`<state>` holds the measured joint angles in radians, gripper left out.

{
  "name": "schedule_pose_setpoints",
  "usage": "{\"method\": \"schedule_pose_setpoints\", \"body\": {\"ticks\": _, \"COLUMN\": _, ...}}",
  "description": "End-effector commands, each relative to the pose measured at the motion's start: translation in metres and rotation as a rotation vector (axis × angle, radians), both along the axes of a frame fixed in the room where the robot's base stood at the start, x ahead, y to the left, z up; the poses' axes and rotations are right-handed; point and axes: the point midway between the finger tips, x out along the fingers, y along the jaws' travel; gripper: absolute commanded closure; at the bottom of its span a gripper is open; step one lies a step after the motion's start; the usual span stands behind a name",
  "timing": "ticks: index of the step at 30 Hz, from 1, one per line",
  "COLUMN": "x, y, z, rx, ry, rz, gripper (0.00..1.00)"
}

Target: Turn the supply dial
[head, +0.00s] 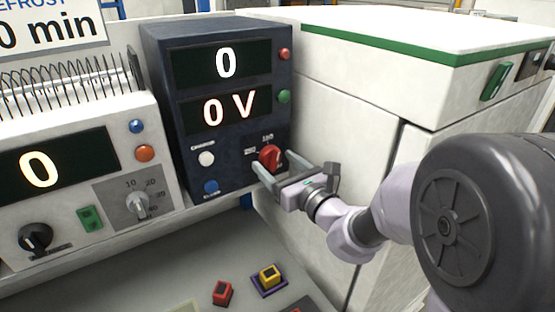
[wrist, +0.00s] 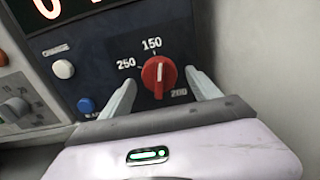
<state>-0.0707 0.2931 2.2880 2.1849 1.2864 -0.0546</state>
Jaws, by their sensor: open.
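The supply dial is a red knob (head: 270,157) low on the right of the dark blue supply unit (head: 180,120). In the wrist view the red knob (wrist: 159,76) has a white pointer line and the labels 250, 150 and 200 around it. The line points up, near 150. My gripper (head: 272,170) is open, with one finger on each side of the knob; in the wrist view the fingers (wrist: 160,95) flank it with gaps showing. I cannot tell how far the fingertips are from the panel. The unit's displays (head: 222,85) read 0 and 0 V.
A cream unit (head: 80,180) with a display and knobs stands to the left. A white cabinet (head: 345,110) rises close on the right. Red and yellow buttons (head: 267,276) are below.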

Motion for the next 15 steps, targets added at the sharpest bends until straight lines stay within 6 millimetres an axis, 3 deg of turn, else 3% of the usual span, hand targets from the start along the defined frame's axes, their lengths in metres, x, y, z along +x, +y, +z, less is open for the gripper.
{"method": "schedule_pose_setpoints", "body": {"ticks": 8, "x": 0.0029, "y": 0.0021, "z": 0.0006, "rx": 0.0, "ry": 0.0, "rz": 0.0, "gripper": 0.29}}
{"method": "schedule_pose_setpoints", "body": {"ticks": 15, "x": 0.0027, "y": 0.0018, "z": 0.0007, "rx": 0.0, "ry": 0.0, "rz": 0.0, "gripper": 0.72}}
